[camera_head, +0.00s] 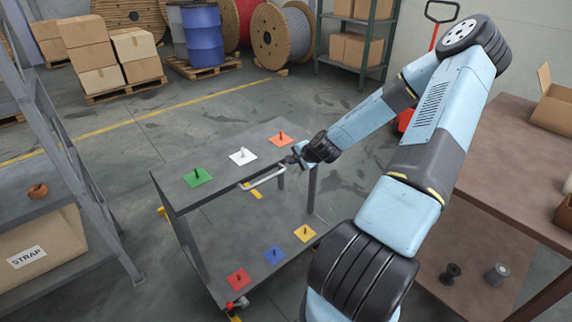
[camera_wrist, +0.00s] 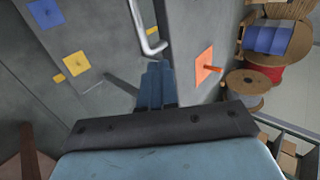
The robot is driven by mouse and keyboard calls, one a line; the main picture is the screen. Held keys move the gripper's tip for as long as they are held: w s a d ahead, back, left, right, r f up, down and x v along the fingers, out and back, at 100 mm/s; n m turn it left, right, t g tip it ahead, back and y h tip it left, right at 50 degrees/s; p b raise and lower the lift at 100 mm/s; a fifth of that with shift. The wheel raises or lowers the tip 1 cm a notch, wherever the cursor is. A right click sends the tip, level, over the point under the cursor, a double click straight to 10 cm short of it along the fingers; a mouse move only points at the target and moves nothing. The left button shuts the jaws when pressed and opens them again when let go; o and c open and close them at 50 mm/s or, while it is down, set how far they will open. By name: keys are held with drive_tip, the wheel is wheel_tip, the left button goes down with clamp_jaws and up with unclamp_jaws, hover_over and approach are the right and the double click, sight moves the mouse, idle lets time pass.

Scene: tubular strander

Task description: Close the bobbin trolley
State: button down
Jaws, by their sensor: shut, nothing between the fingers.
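The bobbin trolley (camera_head: 215,232) is a grey two-level cart. Its upper level carries green (camera_head: 198,177), white (camera_head: 243,156) and orange (camera_head: 281,139) plates, each with a peg. Its lower level carries red (camera_head: 238,279), blue (camera_head: 274,254) and yellow (camera_head: 305,233) plates with pegs. A pale bar handle (camera_head: 264,179) sits at the upper level's near edge and also shows in the wrist view (camera_wrist: 149,38). My gripper (camera_head: 296,157) is shut and empty at the upper level's right end, close to the handle's right end. In the wrist view its fingers (camera_wrist: 157,82) are together; contact cannot be told.
A brown table (camera_head: 500,150) with an open cardboard box (camera_head: 555,104) stands to the right. A grey rack (camera_head: 85,200) with a STRAP box (camera_head: 42,248) stands at the left. Pallets of boxes, a blue drum (camera_head: 203,38) and large reels are behind. Floor beyond the trolley is clear.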

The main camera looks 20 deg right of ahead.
sight(277, 166)
drive_tip(key=x, duration=0.9)
drive_tip(key=shift+w+f, duration=0.15)
drive_tip(key=shift+w, duration=0.05)
drive_tip(key=shift+a, duration=0.1)
